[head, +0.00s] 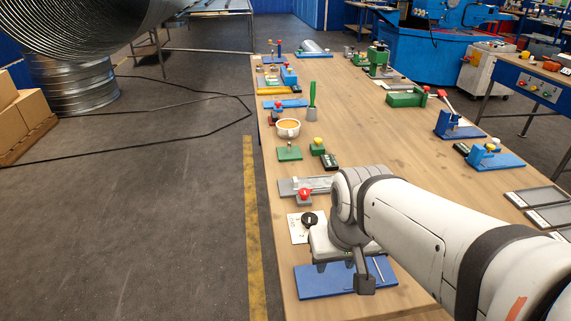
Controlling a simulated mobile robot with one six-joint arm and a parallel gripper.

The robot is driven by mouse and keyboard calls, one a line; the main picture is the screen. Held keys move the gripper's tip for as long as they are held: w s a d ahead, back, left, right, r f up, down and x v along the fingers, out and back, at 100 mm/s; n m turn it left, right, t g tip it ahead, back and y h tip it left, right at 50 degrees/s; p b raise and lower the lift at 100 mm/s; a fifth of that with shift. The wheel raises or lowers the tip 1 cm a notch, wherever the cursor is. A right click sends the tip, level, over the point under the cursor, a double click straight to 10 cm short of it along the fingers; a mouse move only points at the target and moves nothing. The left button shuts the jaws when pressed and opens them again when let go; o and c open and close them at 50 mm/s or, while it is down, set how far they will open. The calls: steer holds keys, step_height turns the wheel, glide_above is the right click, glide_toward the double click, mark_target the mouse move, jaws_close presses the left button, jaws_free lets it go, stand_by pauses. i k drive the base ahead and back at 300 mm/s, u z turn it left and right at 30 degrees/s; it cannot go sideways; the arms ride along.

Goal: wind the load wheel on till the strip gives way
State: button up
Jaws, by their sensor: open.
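My gripper (335,265) hangs over a blue base plate (320,283) near the front edge of the bench, open, with nothing seen between its fingers. My arm and wrist hide much of what stands on that plate. A thin metal rod (378,268) shows on its right part. A black round knob (310,218) on a white card (298,232) lies just behind my gripper. Beyond it is a grey metal fixture (290,187) with a red knob (304,194). I cannot tell which part is the load wheel, and I cannot make out the strip.
The wooden bench (365,130) is clear in its middle. A cup (288,128), a green-handled tool (312,100) and several small fixtures line its left side. Blue fixtures (492,156) and grey trays (540,196) stand at the right. A large spiral duct (95,28) is at upper left.

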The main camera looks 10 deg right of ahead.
mark_target(308, 219)
steer(key=z, duration=0.1)
steer(key=k, duration=0.45)
steer(key=u, duration=1.7)
steer(key=k, duration=0.8)
steer(key=z, duration=1.15)
steer(key=i, duration=0.95)
steer(key=z, duration=0.05)
